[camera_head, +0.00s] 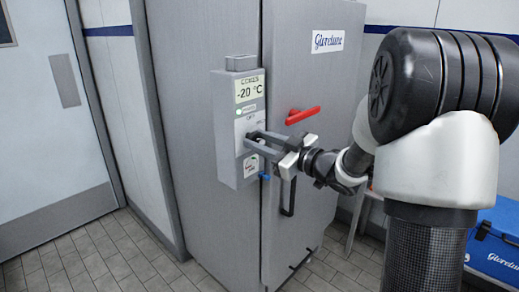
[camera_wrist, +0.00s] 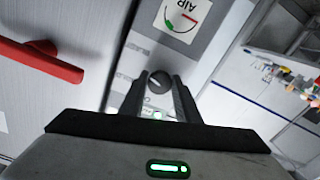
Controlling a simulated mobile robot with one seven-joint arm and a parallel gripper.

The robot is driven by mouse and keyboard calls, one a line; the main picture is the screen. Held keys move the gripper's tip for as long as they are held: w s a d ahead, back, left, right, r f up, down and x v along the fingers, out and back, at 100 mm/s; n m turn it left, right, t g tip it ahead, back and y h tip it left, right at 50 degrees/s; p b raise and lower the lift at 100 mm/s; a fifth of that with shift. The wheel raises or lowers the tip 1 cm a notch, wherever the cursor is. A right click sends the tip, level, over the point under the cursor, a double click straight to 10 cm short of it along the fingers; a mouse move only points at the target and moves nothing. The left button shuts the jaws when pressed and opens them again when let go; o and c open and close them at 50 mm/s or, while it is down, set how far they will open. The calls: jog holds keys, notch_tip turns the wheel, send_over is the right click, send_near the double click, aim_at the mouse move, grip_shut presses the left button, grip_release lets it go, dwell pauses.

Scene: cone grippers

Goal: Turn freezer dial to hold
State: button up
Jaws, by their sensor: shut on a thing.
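The freezer (camera_head: 205,60) is a tall grey cabinet. A grey control box (camera_head: 226,160) on its front has a display reading -20 °C (camera_head: 249,89). The dial (camera_wrist: 160,81) is a dark round knob with a light mark, seen in the wrist view on the control panel. My gripper (camera_wrist: 160,85) has its two dark fingers on either side of the dial, shut on it. In the head view my gripper (camera_head: 254,143) reaches the box from the right, and the fingers hide the dial.
A red handle (camera_head: 302,115) sticks out of the freezer door just right of the box. A black door handle (camera_head: 288,196) is below. A blue cooler (camera_head: 497,243) stands at the lower right. A door (camera_head: 45,110) is at the left. Tiled floor is clear in front.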

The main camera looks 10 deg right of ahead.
jog(key=n+b, duration=0.8)
jog(key=shift+d+f, duration=0.1)
jog(key=shift+n, duration=0.3)
dwell(0.3)
jog(key=o, duration=1)
jog(key=shift+o, duration=0.2)
jog(key=p+v, duration=0.1)
jog(key=v, duration=1.6)
jog(key=shift+s+p, duration=0.15)
jog(key=shift+p, duration=0.2)
jog(key=shift+d, duration=0.1)
